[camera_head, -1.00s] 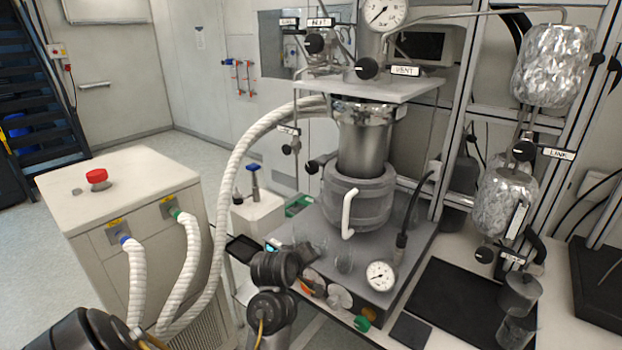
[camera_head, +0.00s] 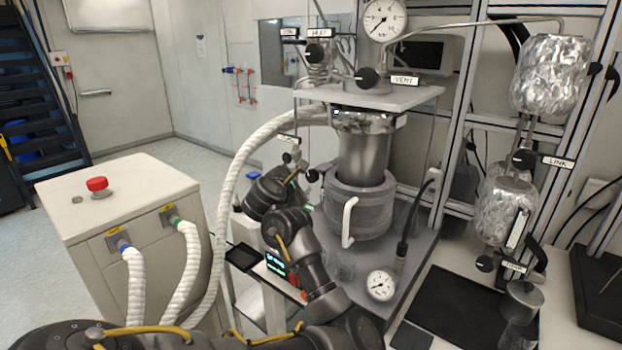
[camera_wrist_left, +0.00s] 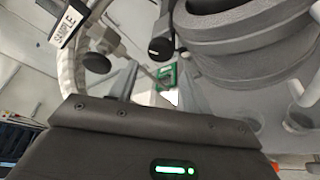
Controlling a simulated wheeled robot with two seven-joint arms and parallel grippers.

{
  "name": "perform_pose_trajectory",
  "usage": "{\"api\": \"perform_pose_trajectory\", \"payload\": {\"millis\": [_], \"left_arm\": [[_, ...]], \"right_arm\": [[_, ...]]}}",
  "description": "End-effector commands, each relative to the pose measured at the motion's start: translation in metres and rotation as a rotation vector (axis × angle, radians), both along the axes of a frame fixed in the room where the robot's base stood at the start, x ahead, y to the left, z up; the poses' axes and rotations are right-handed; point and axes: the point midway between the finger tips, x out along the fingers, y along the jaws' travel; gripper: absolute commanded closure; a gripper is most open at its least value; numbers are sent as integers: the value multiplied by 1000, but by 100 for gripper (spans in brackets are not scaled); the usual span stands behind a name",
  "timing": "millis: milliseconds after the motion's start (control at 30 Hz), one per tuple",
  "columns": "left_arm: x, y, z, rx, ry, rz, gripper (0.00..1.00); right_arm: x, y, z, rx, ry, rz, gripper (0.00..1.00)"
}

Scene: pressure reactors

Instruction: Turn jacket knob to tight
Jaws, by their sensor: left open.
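A black knob (camera_head: 312,175) sticks out left of the vessel's grey jacket (camera_head: 358,208). It carries no readable label, so I cannot be sure it is the jacket knob. In the left wrist view a black knob (camera_wrist_left: 160,48) stands beside the grey jacket (camera_wrist_left: 245,45). Another dark knob (camera_wrist_left: 97,62) hangs near the SAMPLE label (camera_wrist_left: 68,22). My left gripper (camera_head: 292,180) is open, close to the left of the black knob in the head view. Its fingertips are mostly hidden, and I see no contact. My right gripper is not in view.
A white ribbed hose (camera_head: 232,170) arches left of the vessel from the white cabinet (camera_head: 120,200). A metal shelf (camera_head: 370,97) overhangs the vessel.

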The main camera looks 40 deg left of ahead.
Motion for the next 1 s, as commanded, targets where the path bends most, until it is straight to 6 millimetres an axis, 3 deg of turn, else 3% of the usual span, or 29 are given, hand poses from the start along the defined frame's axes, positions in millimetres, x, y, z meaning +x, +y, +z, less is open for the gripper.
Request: {"api": "perform_pose_trajectory", "payload": {"millis": [200, 433, 867, 1000], "left_arm": [[39, 12, -10, -2, 1, -4, 51], [70, 23, -18, 1, 2, -3, 51], [81, 27, -23, 1, 1, -2, 51], [81, 27, -23, 2, 1, -2, 66]], "right_arm": [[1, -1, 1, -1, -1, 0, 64], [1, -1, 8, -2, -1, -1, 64], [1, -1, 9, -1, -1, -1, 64], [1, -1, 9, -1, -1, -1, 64]]}}
